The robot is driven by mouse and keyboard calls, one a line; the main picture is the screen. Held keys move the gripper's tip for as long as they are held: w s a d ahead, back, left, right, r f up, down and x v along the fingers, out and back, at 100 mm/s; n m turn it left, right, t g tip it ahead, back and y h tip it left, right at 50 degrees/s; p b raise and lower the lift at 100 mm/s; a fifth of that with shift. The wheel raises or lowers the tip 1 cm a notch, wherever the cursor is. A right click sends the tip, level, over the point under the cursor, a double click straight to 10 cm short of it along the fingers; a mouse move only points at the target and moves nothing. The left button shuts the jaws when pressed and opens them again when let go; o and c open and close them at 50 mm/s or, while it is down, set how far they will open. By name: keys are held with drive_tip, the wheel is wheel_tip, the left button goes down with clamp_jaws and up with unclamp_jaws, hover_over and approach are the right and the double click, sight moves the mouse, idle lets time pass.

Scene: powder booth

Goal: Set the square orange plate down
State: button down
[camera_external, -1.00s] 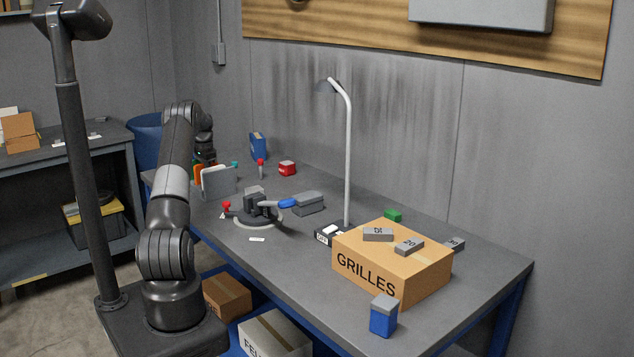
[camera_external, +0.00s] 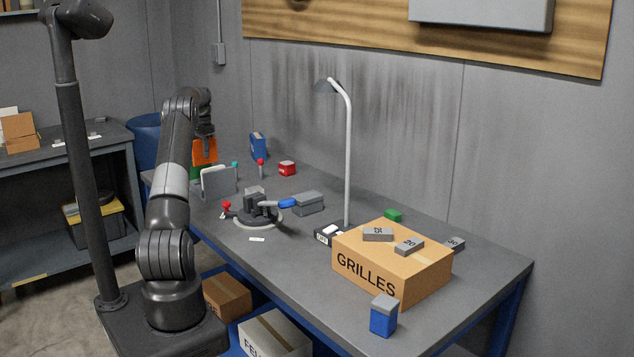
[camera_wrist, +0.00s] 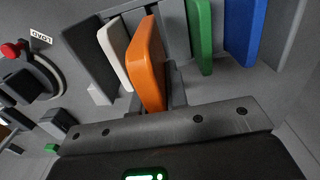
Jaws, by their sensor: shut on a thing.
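The square orange plate (camera_external: 205,151) is upright in my gripper (camera_external: 204,130), above the far left part of the bench. In the wrist view the orange plate (camera_wrist: 149,62) stands edge-on, its lower end between my gripper's jaws (camera_wrist: 152,102). My gripper is shut on it; the jaws are partly hidden by the plate. A grey slotted rack (camera_external: 218,183) stands below on the bench. Past the orange plate, the wrist view shows a white plate (camera_wrist: 114,54) on its left and a green plate (camera_wrist: 199,38) and a blue plate (camera_wrist: 244,32) on its right.
A round dark fixture with a red knob (camera_external: 227,206) and blue handle (camera_external: 287,203) stands right of the rack. A lamp (camera_external: 348,150) and a GRILLES box (camera_external: 380,272) stand farther right. A blue box (camera_external: 258,146) and red box (camera_external: 287,168) are at the back. The front bench strip is mostly clear.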

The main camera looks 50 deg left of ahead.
drive_tip(key=w+d+r+n, duration=0.2)
drive_tip(key=d+r+n, duration=0.15)
drive_tip(key=d, duration=0.75)
drive_tip(key=w+d+r+n, duration=0.2)
drive_tip(key=d+r, duration=0.2)
drive_tip(key=d, duration=0.7)
drive_tip(key=w+d+f+m, duration=0.2)
drive_tip(key=w+d+m, duration=0.55)
drive_tip(key=w, duration=0.35)
drive_tip(key=w+d+f+m, duration=0.2)
drive_tip(key=w+d+m, duration=0.5)
drive_tip(key=w, duration=0.4)
drive_tip(key=w+d+f+m, duration=0.3)
drive_tip(key=w+d+m, duration=0.2)
drive_tip(key=d, duration=0.3)
drive_tip(key=w+d+f+m, duration=0.4)
drive_tip(key=w+d, duration=0.2)
drive_tip(key=d, duration=0.2)
drive_tip(key=shift+s+f, duration=0.15)
drive_tip(key=shift+f, duration=1.6)
drive_tip(key=shift+s+f, duration=0.1)
drive_tip(key=shift+f, duration=1.65)
drive_tip(key=shift+f, duration=0.15)
drive_tip(key=c, duration=1.4)
unclamp_jaws()
drive_tip(key=shift+c, duration=0.2)
